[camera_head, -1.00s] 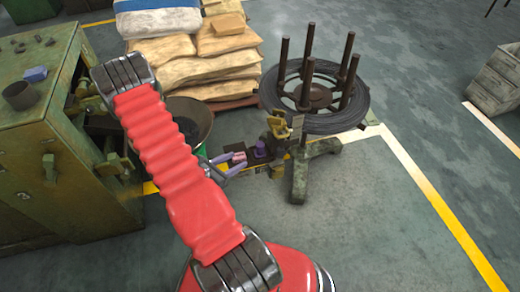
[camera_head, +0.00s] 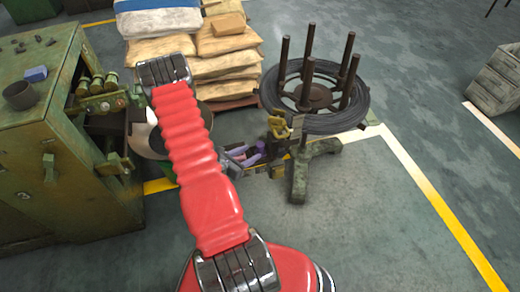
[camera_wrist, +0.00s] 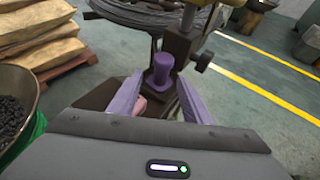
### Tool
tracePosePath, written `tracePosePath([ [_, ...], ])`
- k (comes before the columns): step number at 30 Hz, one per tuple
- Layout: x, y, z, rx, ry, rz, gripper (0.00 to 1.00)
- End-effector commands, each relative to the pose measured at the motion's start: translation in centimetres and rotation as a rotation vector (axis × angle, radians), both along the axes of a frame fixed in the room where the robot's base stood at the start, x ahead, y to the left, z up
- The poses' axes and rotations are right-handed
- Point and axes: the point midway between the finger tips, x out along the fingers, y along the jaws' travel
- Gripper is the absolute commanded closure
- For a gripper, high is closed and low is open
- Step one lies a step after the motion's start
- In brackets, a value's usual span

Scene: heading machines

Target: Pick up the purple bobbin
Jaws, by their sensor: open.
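The purple bobbin (camera_wrist: 162,70) stands upright on a dark surface in the wrist view, just ahead of and between my two fingertips. In the head view the bobbin (camera_head: 260,146) is a small purple shape beside the wire stand, partly hidden. My gripper (camera_wrist: 160,84) is open, with its pale purple fingers apart and pointing at the bobbin. It also shows in the head view (camera_head: 249,156), close to the bobbin on its left. I cannot tell whether the fingertips reach past its sides.
A pink piece (camera_wrist: 140,104) lies by the left finger. A dark post with a clamp (camera_wrist: 190,50) rises close behind and right of the bobbin.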

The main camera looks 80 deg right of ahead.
Motion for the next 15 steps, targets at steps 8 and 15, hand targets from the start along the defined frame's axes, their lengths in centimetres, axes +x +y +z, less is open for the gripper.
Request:
tracePosePath([
  [8,-0.1,-0.1,-0.1,0.000,0.000,-0.001,0.56],
  [15,-1.3,-2.1,-0.9,-0.001,-0.001,-0.003,0.56],
])
